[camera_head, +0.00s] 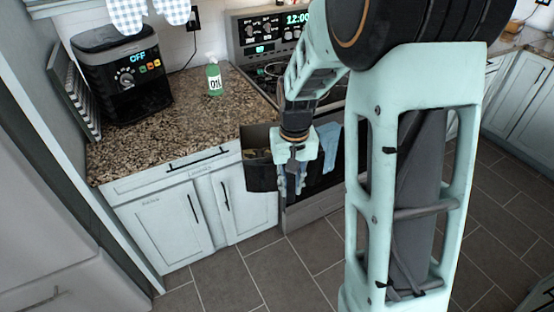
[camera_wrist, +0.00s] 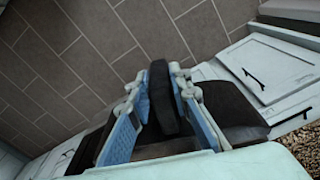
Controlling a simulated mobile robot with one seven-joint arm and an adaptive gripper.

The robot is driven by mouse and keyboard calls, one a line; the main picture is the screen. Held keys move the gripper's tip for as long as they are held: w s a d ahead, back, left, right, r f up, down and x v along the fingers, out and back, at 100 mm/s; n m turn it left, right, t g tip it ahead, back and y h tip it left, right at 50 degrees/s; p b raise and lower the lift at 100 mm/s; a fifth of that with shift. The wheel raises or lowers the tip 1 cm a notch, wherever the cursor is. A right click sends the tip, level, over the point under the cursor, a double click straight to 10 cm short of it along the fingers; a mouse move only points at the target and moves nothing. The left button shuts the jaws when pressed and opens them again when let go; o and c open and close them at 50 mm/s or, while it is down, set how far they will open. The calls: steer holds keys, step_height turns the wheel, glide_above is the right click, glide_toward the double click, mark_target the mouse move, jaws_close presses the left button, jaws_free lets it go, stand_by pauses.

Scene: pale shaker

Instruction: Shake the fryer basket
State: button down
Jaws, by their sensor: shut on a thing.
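The fryer basket (camera_head: 259,172) is a dark, open-topped box held in the air in front of the counter's front edge, beside the stove. Some brownish contents show inside it, too small to make out. My gripper (camera_head: 293,184) is at the basket's right side. In the wrist view my gripper (camera_wrist: 163,110) has its blue fingers shut on the black basket handle, and part of the dark basket (camera_wrist: 228,108) shows behind the fingers. The black air fryer (camera_head: 123,75) stands on the counter at the back left, its display reading OFF.
The tiled floor (camera_head: 280,270) in front is clear.

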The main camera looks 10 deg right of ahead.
steer(key=shift+w+r, duration=0.1)
steer(key=shift+r, duration=0.05)
step_height(320, 180, up, 7)
steer(key=p, duration=0.5)
step_height(320, 180, down, 7)
steer(key=b, duration=0.5)
steer(key=shift+f+b, duration=0.2)
steer(key=shift+b, duration=0.1)
steer(key=shift+r, duration=0.15)
step_height(320, 180, up, 7)
steer(key=p, duration=0.5)
steer(key=shift+r, duration=0.1)
step_height(320, 180, down, 7)
steer(key=b, duration=0.5)
steer(key=shift+f, duration=0.2)
steer(key=shift+r, duration=0.15)
